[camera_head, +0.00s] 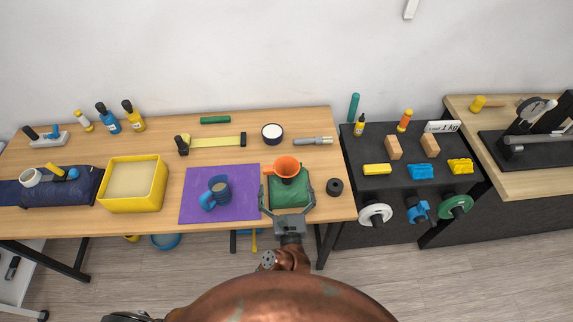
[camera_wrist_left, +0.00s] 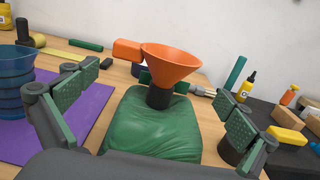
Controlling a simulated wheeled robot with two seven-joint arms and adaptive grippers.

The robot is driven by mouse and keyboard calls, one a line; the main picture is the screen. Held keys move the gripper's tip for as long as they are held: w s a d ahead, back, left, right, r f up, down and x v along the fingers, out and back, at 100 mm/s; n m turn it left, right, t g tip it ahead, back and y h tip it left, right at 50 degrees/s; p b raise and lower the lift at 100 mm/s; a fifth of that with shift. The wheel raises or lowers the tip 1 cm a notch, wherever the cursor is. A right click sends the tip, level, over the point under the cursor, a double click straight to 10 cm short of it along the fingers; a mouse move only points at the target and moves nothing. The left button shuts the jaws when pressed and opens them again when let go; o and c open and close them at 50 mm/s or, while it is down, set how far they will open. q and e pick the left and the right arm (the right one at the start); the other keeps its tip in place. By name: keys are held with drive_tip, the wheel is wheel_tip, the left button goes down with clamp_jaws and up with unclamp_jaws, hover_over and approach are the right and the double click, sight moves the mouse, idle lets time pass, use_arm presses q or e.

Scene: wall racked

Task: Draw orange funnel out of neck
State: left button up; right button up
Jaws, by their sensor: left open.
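The orange funnel (camera_head: 286,166) stands upright with its wide mouth up, over a green soft-looking body (camera_head: 290,195). In the left wrist view the funnel (camera_wrist_left: 170,62) has an orange tab on its left side, and its lower end meets a short black neck (camera_wrist_left: 159,97) on the green body (camera_wrist_left: 150,130). The funnel's spout is hidden. My left gripper (camera_head: 287,187) is open, its fingers on either side of the green body, with the funnel and neck beyond and between the fingertips (camera_wrist_left: 157,95). The fingers do not appear to touch the funnel. My right gripper is not in view.
A black ring-like piece (camera_head: 334,187) lies close on the right. A dark round tub (camera_head: 272,133) and a grey tool (camera_head: 313,140) lie behind. A black side table (camera_head: 390,183) adjoins on the right.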

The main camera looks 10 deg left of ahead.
sight(280, 170)
use_arm(q)
drive_tip(key=x, duration=0.2)
drive_tip(key=shift+w+a+r, duration=0.15)
drive_tip(key=shift+w+a, duration=0.2)
drive_tip(key=x, duration=0.4)
drive_tip(key=shift+s+a+p, duration=0.1)
drive_tip(key=shift+a+p, duration=0.1)
drive_tip(key=shift+p, duration=0.2)
drive_tip(key=c, duration=1.1)
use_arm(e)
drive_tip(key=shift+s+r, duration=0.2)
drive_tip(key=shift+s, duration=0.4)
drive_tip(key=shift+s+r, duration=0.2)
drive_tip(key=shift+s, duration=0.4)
